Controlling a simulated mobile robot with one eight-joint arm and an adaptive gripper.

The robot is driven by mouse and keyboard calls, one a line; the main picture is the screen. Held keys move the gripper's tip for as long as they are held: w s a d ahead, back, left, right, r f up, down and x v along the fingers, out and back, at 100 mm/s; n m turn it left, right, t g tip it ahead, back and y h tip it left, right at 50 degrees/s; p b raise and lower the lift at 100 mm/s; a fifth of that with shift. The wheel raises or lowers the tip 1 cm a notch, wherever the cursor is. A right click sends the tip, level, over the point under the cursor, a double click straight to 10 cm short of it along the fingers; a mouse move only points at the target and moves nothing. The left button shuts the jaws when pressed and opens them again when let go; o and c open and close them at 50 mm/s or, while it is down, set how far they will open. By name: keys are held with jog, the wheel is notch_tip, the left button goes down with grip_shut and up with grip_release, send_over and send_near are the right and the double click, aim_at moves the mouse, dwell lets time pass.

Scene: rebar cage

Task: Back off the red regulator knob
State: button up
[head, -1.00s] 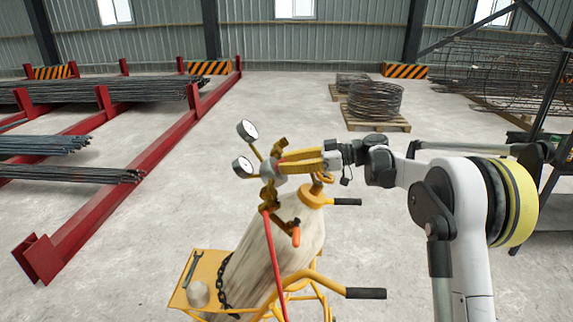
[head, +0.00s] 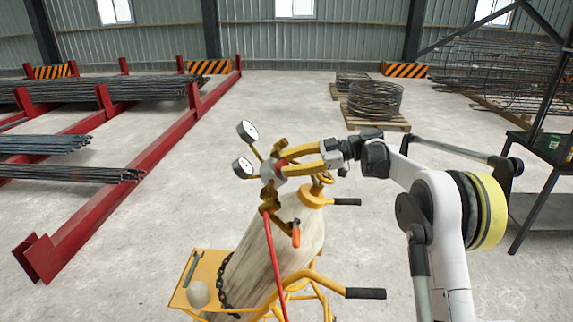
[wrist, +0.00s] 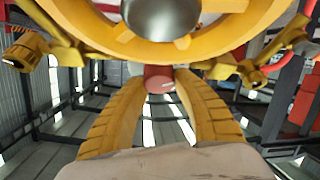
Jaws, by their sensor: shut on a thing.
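The red regulator knob (wrist: 158,82) shows between the tips of my two yellow fingers in the wrist view. In the head view only a sliver of the knob (head: 281,162) shows beside the silver regulator body. My gripper (head: 285,162) reaches in from the right and is shut on the knob, with one finger above the other. The regulator (head: 268,171) carries two round gauges (head: 247,131) on its left and sits above the pale gas cylinder (head: 262,250). Most of the knob is hidden by the fingers in the head view.
A red hose (head: 275,260) hangs from the regulator. The yellow cylinder cart (head: 205,275) has black-gripped handles (head: 365,293) reaching right. A dark shelf frame (head: 535,190) stands at the far right. A red rebar rack (head: 120,190) is at left. Open floor lies between.

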jog(key=shift+f, duration=0.1)
jog(key=o, duration=1.2)
jog(key=shift+a, duration=0.15)
jog(key=v, duration=1.2)
jog(key=shift+s, duration=0.15)
